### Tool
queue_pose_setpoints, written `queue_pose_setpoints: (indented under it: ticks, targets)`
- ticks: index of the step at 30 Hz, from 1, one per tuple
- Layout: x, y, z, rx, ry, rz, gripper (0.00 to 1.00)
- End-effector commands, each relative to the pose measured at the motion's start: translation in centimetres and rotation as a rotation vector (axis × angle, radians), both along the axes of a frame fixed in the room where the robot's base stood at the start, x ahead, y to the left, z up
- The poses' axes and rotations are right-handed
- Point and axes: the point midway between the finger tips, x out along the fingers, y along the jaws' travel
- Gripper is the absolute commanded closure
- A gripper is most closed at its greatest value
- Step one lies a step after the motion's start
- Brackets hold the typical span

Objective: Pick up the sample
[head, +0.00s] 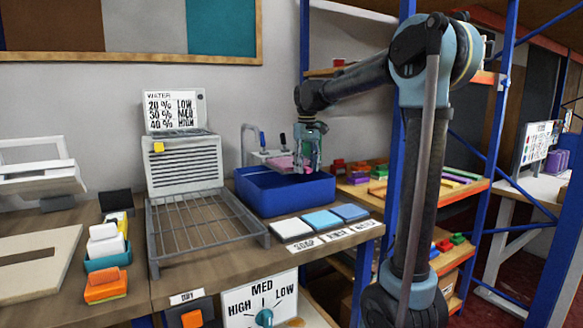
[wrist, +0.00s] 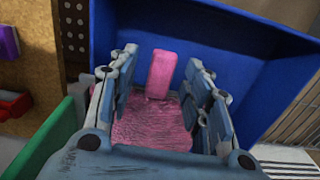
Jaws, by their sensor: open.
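The sample appears as a pink piece in the wrist view, with a shaggy patch (wrist: 150,125) and a smooth upright pink block (wrist: 161,74) at its far end. I cannot tell whether the two are one piece. My gripper (wrist: 165,72) is open, with its fingers on either side of the pink block and the patch showing between them. A gap shows between the block and each finger. In the head view my gripper (head: 307,168) points down over the blue basin (head: 285,200), and some pink (head: 281,163) shows beside it. The basin's front wall hides its inside.
A wire rack (head: 205,228) stands left of the basin, before a grey heater-like unit (head: 184,163) with a WATER chart. White and blue pads (head: 322,221) lie along the front edge. A blue-post shelf (head: 462,192) with coloured pieces stands right.

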Motion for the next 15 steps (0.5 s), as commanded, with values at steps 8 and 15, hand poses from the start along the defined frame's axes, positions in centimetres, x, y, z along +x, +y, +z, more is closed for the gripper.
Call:
queue_pose_setpoints:
  ticks: [8,15]
  targets:
    - [0.01,0.02,-0.07,0.0,0.0,0.0,0.66]
    - [-0.02,0.18,-0.06,0.0,0.0,0.002,1.0]
